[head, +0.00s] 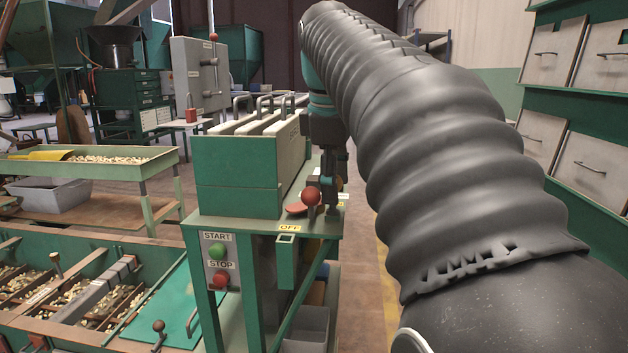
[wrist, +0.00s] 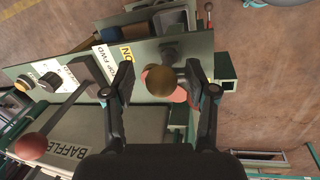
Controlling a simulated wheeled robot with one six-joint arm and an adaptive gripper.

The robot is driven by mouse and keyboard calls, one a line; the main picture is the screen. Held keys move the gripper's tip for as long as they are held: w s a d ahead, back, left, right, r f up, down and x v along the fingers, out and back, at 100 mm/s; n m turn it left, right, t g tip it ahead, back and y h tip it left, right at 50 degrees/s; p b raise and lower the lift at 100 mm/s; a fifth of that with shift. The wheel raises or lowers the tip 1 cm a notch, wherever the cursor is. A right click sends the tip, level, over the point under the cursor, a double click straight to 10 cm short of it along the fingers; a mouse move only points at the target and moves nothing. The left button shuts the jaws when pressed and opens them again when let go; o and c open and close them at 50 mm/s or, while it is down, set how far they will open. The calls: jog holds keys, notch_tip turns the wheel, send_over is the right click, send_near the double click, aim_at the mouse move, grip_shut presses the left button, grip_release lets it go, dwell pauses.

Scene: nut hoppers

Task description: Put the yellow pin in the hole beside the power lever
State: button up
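My gripper (wrist: 157,90) is open in the wrist view, with one finger on each side of a round, dull yellow-brown knob (wrist: 159,80). It looks like the head of the yellow pin, and gaps show between it and both fingers. Its shaft and any hole under it are hidden. In the head view my gripper (head: 328,185) points down over the end of the green machine, behind a red ball knob (head: 310,196). A yellow OFF label (head: 290,228) is below.
The START/STOP panel (head: 219,262) is on the machine's front. White hopper plates (head: 285,130) stand left of my arm. Open floor shows to the right.

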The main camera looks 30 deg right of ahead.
notch_tip(320, 180, up, 7)
jog(key=s+a, duration=0.1)
jog(key=shift+r, duration=0.2)
dwell(0.5)
jog(key=shift+s+a, duration=0.1)
dwell(0.5)
